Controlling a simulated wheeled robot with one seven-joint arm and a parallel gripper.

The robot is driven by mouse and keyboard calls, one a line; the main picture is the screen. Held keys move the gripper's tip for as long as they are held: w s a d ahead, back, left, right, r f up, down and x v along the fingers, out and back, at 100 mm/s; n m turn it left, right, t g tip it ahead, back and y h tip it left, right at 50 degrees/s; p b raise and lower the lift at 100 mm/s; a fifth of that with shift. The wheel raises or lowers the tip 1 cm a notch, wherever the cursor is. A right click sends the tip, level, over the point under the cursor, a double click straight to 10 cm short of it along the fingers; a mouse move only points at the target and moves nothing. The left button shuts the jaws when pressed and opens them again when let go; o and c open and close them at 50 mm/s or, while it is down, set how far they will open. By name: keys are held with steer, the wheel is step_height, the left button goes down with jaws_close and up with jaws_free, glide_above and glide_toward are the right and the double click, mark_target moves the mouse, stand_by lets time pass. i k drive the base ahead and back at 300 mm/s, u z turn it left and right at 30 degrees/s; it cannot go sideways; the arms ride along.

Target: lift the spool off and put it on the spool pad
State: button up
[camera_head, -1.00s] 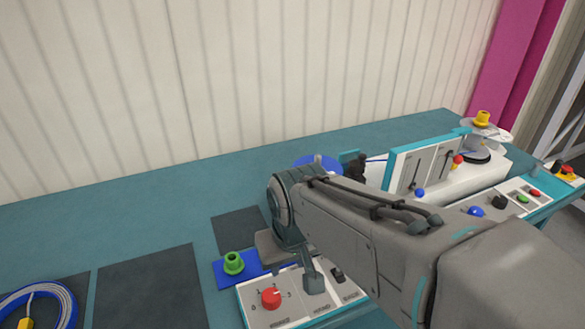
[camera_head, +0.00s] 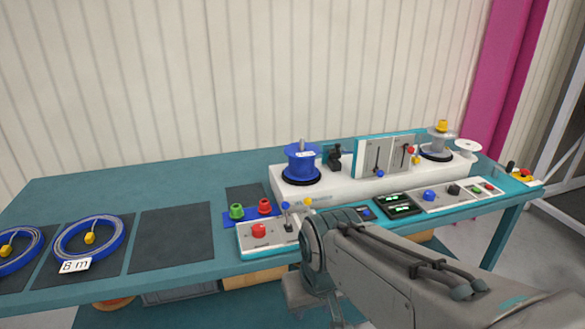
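A blue spool (camera_head: 299,165) with a small white label stands upright on a black round base at the left end of the white machine. A grey spindle sticks up through its top, with no cap on it. A small dark pad (camera_head: 243,193) lies bare on the table left of the machine; it looks like the spool pad. My gripper (camera_head: 318,312) hangs low at the bottom of the picture, in front of the table's front edge and well away from the spool. Its fingers are too unclear to show whether they are open or shut.
A blue tray (camera_head: 230,222) holds a green cap (camera_head: 237,211) and a red cap (camera_head: 265,206). A pale reel with a yellow cap (camera_head: 442,126) stands at the machine's right end. Cable coils (camera_head: 88,238) lie on dark mats at left; one mat (camera_head: 170,238) is empty. Control panels line the front.

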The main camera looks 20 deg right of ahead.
mark_target(301, 167)
steer(key=z, duration=0.85)
steer(key=i, duration=1.4)
steer(key=u, duration=0.6)
steer(key=k, duration=0.5)
steer(key=u, duration=0.25)
steer(key=i, duration=0.5)
